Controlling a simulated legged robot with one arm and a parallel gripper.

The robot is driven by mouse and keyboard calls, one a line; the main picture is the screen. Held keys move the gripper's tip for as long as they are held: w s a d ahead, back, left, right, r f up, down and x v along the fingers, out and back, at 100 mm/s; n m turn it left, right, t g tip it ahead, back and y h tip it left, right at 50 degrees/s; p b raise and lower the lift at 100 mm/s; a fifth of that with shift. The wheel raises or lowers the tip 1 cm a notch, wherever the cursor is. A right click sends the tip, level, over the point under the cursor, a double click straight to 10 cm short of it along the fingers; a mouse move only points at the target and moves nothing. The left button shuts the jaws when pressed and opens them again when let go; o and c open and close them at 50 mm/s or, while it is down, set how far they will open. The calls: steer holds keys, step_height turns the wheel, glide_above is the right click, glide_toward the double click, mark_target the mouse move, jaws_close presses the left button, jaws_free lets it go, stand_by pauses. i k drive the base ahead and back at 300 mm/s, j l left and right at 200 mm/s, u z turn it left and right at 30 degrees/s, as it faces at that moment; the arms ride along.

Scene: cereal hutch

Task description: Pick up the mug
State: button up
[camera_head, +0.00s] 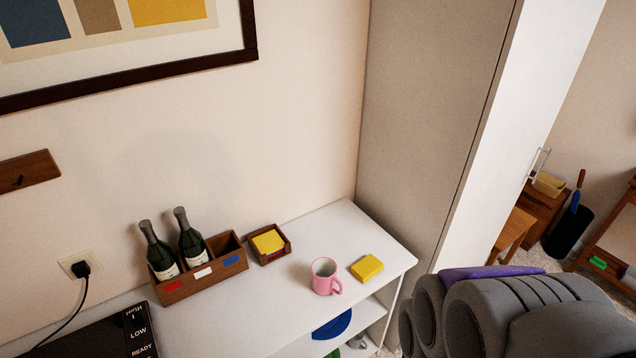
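A pink mug (325,277) stands upright on the white hutch top (345,221), near its front edge. Its opening faces up and its handle points to the lower right. Part of my arm fills the lower right of the view as large grey rounded links with a purple part. My gripper's fingers do not show, so I cannot see whether they are open or shut. The mug stands apart from the arm and nothing covers it.
A yellow block (366,268) lies just right of the mug. A small wooden tray with yellow notes (268,242) and a wooden bottle box (204,277) stand to the left. A tall cabinet (432,110) rises behind right. A blue round item (332,325) sits on the shelf below.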

mark_target(323, 269)
steer(key=i+l, duration=0.25)
steer(key=i+l+u, duration=0.2)
steer(key=l+u, duration=0.25)
steer(key=i+l+u, duration=0.2)
steer(key=l+u, duration=0.25)
steer(key=j+u, duration=0.1)
steer(key=u, duration=0.6)
